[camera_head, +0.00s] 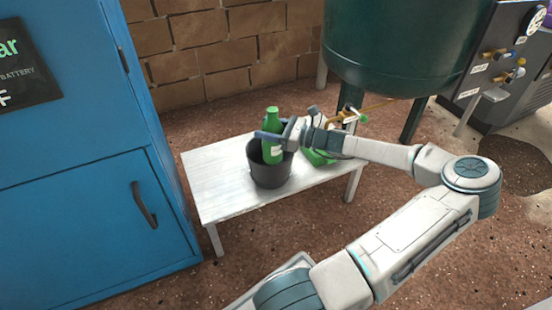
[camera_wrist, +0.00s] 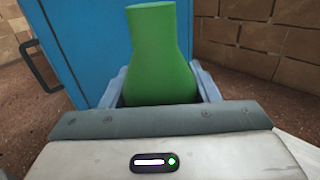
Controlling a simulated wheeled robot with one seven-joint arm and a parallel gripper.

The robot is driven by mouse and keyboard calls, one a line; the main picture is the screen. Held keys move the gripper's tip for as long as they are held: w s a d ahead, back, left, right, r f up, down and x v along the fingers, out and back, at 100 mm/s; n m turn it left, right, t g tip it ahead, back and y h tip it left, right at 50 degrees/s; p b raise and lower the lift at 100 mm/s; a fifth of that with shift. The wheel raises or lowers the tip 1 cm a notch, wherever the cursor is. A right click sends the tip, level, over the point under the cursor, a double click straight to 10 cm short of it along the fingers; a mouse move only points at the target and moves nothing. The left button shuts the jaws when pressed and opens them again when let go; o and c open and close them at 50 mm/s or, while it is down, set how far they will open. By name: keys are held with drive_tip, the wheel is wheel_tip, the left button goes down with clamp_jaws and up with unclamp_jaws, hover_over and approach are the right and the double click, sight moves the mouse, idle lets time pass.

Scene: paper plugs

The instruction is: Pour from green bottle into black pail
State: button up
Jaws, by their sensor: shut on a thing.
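The green bottle (camera_head: 272,122) is upright in the head view, with a pale label low on its side. My gripper (camera_head: 270,137) is shut around the bottle, and its fingers show on both sides of the green body (camera_wrist: 160,55) in the wrist view. The black pail (camera_head: 270,174) stands on the white table. The bottle overlaps the pail's opening in the head view, and its lower end appears within the rim. Whether it touches the pail I cannot tell. The pail's inside is mostly hidden.
The white table (camera_head: 218,183) has bare room left of the pail. A green object (camera_head: 318,157) lies right of the pail, partly hidden by my arm. A blue cabinet (camera_head: 85,190) stands at the left, a dark green tank (camera_head: 395,50) behind, and a brick wall (camera_head: 215,55) at the back.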

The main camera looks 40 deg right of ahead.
sight(278, 120)
wheel_tip(278, 120, up, 4)
drive_tip(key=p, duration=0.5)
drive_tip(key=shift+r+p, duration=0.1)
drive_tip(key=shift+p, duration=0.2)
drive_tip(key=shift+s, duration=0.1)
